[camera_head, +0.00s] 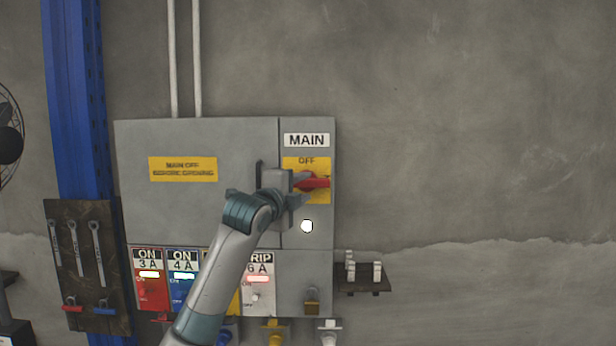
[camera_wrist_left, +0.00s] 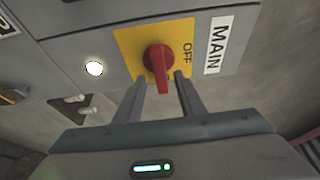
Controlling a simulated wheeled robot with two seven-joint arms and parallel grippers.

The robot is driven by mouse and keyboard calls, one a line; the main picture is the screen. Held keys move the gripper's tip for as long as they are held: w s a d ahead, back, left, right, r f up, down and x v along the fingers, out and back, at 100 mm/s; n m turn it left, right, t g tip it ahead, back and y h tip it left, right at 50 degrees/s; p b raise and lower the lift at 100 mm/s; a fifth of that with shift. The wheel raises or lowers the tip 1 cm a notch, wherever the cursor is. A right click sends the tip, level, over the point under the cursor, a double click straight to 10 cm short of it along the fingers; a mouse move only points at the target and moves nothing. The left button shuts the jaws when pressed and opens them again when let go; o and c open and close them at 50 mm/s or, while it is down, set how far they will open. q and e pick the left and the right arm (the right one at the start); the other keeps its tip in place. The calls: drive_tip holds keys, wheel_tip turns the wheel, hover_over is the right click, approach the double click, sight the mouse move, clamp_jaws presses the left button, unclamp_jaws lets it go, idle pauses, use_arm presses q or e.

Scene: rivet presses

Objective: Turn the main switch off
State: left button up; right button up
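The main switch is a red rotary handle (camera_head: 314,183) on a yellow plate marked OFF, under a white MAIN label (camera_head: 306,140) on the grey cabinet. My arm hides part of the yellow plate. My right gripper is out of view.
The grey cabinet (camera_head: 220,220) has a lit white lamp (camera_head: 307,226) below the switch and a row of breakers, some behind my arm. A padlock (camera_head: 312,300) hangs at lower right. A small shelf (camera_head: 362,285) juts out right. The wall further right is clear.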

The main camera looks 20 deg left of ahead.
sight(309, 185)
use_arm(q)
drive_tip(key=shift+w+d+p, duration=0.2)
drive_tip(key=shift+w+p, duration=0.45)
drive_tip(key=shift+w, duration=1.05)
clamp_jaws()
